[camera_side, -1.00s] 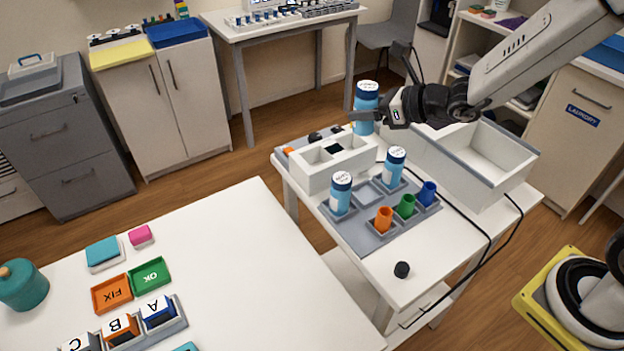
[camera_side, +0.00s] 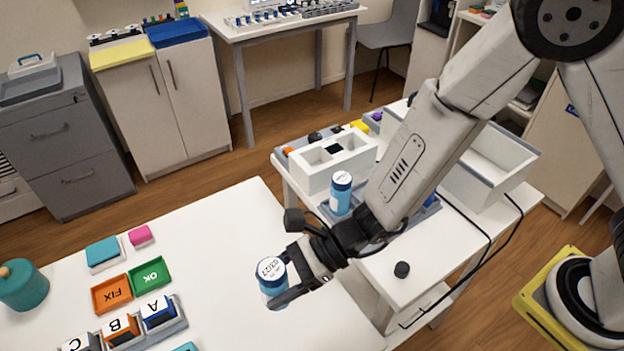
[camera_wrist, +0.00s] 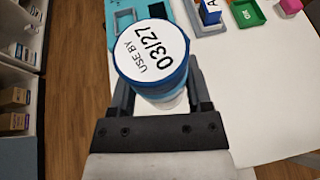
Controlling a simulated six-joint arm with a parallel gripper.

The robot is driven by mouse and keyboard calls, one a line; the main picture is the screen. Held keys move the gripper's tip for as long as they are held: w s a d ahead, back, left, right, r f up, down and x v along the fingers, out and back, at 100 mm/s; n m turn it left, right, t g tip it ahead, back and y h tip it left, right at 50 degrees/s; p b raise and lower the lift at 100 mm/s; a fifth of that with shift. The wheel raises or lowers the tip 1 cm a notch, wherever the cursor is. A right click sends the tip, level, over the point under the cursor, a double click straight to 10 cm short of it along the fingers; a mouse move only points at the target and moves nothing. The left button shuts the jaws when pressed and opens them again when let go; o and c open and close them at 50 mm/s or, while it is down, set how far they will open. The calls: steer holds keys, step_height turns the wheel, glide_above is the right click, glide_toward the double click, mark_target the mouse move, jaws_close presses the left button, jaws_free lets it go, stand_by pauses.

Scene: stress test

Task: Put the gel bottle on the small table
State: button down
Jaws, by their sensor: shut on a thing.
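My gripper (camera_side: 284,285) is shut on a blue gel bottle (camera_side: 271,281) with a white top reading "USE BY 03/27". The bottle is upright, over the right part of a white tabletop (camera_side: 235,240); I cannot tell whether its base touches. In the wrist view the bottle (camera_wrist: 150,88) sits between the fingers of my gripper (camera_wrist: 155,98), and its top hides most of its body. A second white table (camera_side: 380,285) stands to the right.
On the near tabletop lie the orange FIX tray (camera_side: 111,293), green OK tray (camera_side: 149,275), lettered blocks (camera_side: 122,330) and a teal jar (camera_side: 20,284).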

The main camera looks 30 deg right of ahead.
steer(key=shift+n+g, duration=0.3)
steer(key=w+a+f, duration=0.2)
steer(key=a+f, duration=0.1)
steer(key=w+a+f, duration=0.5)
steer(key=a+f, duration=0.1)
steer(key=a, duration=0.1)
steer(key=shift+w+f, duration=0.15)
steer(key=shift+f, duration=0.05)
steer(key=shift+w+a+f, duration=0.25)
steer(key=shift+a+f, duration=0.05)
steer(key=shift+f, duration=0.1)
steer(key=shift+w+a+f, duration=0.2)
steer(key=shift+f, duration=1.6)
steer(key=shift+f, duration=0.15)
